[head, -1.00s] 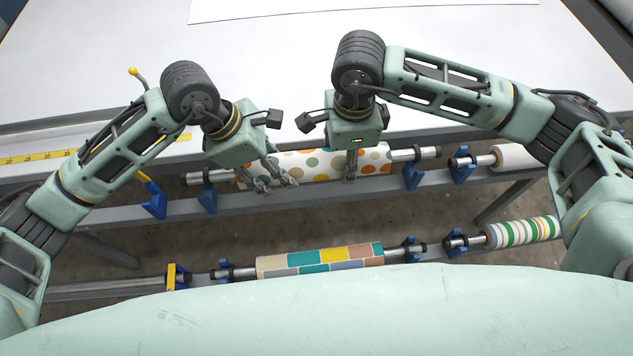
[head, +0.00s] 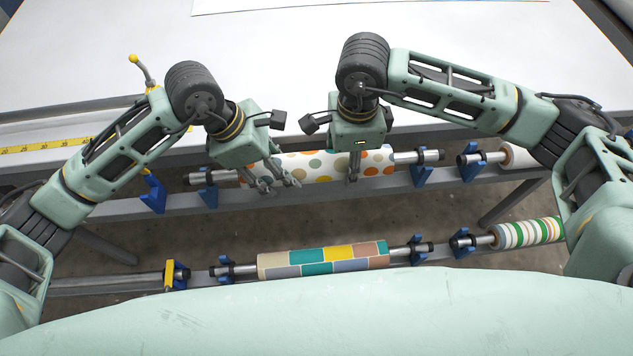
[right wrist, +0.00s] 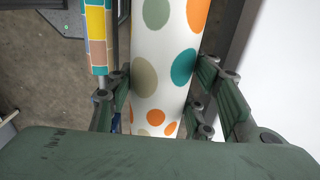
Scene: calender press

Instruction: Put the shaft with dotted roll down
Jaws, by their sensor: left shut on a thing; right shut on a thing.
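The shaft with the dotted roll (head: 325,165) lies across the upper rail, its white roll covered in orange, green and tan dots. Its bare shaft ends show at both sides, near blue cradles (head: 208,193) and (head: 416,174). Whether the shaft rests fully in these cradles I cannot tell. My left gripper (head: 283,184) is shut on the dotted roll near its left end. My right gripper (head: 353,170) is shut on it right of the middle. In the right wrist view the dotted roll (right wrist: 160,60) runs between the fingers of my right gripper (right wrist: 170,95).
A brick-patterned roll (head: 330,258) sits on the lower rail, with a striped roll (head: 530,232) to its right. A plain white roll (head: 516,157) is at the upper right. An empty blue cradle (head: 153,194) stands at the left. A white table (head: 270,60) lies behind.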

